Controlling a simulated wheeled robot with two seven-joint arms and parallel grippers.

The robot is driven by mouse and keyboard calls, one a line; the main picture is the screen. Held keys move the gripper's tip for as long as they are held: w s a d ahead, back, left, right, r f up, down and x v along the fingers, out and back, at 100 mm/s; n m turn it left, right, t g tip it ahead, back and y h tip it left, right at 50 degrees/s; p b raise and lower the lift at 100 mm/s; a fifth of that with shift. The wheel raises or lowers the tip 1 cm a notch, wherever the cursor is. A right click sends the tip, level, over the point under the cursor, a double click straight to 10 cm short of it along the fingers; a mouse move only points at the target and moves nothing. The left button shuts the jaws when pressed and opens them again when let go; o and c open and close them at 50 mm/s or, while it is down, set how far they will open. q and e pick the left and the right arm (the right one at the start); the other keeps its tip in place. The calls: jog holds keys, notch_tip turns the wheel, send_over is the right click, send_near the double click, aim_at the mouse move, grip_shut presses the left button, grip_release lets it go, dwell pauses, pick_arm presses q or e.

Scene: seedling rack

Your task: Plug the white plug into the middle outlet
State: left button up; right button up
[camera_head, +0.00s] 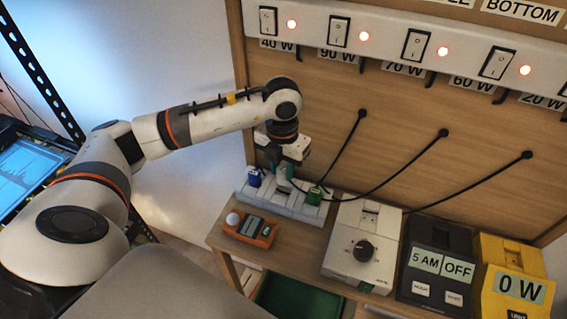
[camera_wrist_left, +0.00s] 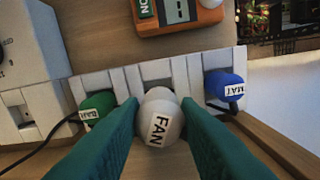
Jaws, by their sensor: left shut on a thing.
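The white plug (camera_wrist_left: 159,108), labelled FAN, is between the green fingers of my left gripper (camera_wrist_left: 160,140) in the left wrist view. In the head view my left gripper (camera_head: 284,180) is over the white power strip (camera_head: 290,208), and the plug is largely hidden there. The plug lines up with the strip's middle section, between a green plug (camera_wrist_left: 96,106) and a blue plug (camera_wrist_left: 224,85). I cannot tell whether its prongs are in the middle outlet, which it covers. My right gripper is not in view.
An orange meter (camera_head: 249,229) lies in front of the strip. A white box with a dial (camera_head: 361,246), a black timer (camera_head: 436,264) and a yellow meter (camera_head: 514,281) stand to the right. Black cords hang from the wooden back panel (camera_head: 400,150). A green bin (camera_head: 298,297) sits below.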

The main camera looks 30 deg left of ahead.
aim_at(283, 180)
pick_arm(q)
jog(key=shift+w+f+b, duration=0.2)
jog(key=shift+f+b, duration=0.15)
jog(key=shift+f, duration=0.6)
jog(key=shift+f+b, duration=0.4)
jog(key=shift+f, duration=0.3)
jog(key=shift+f+b, duration=0.85)
jog(key=shift+f, duration=0.05)
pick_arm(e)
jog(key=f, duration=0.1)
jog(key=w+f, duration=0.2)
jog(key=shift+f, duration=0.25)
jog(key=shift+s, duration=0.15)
pick_arm(q)
jog(key=o, duration=1.2)
jog(key=shift+c, duration=0.2)
